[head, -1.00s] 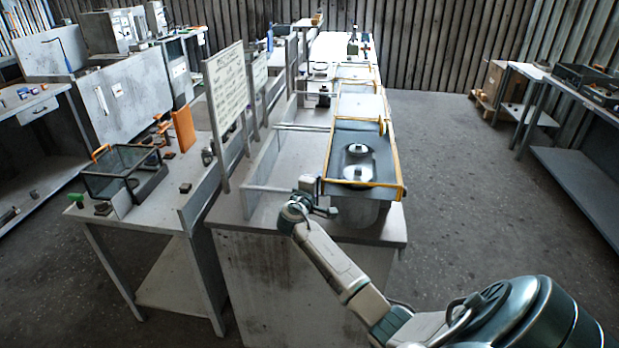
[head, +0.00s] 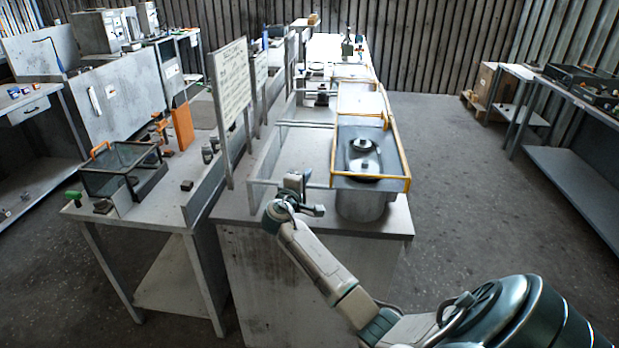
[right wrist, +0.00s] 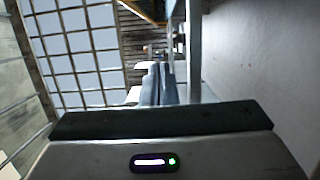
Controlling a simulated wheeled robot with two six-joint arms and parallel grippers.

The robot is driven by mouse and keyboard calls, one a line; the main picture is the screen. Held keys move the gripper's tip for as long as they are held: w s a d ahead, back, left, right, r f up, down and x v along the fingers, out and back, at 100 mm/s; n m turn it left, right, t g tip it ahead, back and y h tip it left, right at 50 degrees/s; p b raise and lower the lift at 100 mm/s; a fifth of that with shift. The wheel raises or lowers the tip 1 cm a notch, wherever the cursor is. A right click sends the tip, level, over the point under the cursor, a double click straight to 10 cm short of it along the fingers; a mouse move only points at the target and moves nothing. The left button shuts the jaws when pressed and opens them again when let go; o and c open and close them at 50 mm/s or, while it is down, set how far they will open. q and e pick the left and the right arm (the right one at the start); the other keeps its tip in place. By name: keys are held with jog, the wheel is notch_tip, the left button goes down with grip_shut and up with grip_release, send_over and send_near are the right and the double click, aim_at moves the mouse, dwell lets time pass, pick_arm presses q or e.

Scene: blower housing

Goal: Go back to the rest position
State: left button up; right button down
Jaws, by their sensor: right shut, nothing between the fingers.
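My right arm reaches in from the lower right in the head view. My right gripper (head: 306,181) is over the near end of the long middle bench (head: 232,208), left of the yellow-edged tray (head: 371,184), and apart from it. In the right wrist view the fingers (right wrist: 158,84) are together, with nothing held between them. My left gripper is in neither view now.
A grey bin (head: 362,205) sits under the tray's near end. Round metal parts (head: 363,146) lie in the tray. A post-mounted sign (head: 231,85) and rails stand left of my gripper. The floor (head: 450,200) right of the bench is clear.

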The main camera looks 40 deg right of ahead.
jog(key=s+a+f+m+g+y+b, duration=0.1)
jog(key=s+a+f+y, duration=0.2)
jog(key=s+a+f, duration=0.5)
jog(key=s+a+f+m+y+b, duration=0.1)
jog(key=s+a+f+y, duration=0.35)
jog(key=s+f, duration=0.4)
jog(key=s+a+f+m+g+y, duration=0.15)
jog(key=s+a+y, duration=0.25)
jog(key=s+a, duration=0.5)
jog(key=s+a+f+m+g+y, duration=0.15)
jog(key=s+a+y, duration=0.35)
jog(key=s, duration=0.9)
notch_tip(320, 180, down, 31)
jog(key=d+g+h, duration=0.1)
jog(key=d+g, duration=0.1)
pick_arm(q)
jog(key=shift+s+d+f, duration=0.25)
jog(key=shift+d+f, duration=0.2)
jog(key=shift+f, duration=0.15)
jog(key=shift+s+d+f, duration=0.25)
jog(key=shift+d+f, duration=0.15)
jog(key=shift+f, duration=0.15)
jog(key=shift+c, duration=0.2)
pick_arm(e)
jog(key=s+d+f+g, duration=0.1)
jog(key=s+f, duration=1.7)
jog(key=s, duration=0.1)
jog(key=shift+f, duration=0.2)
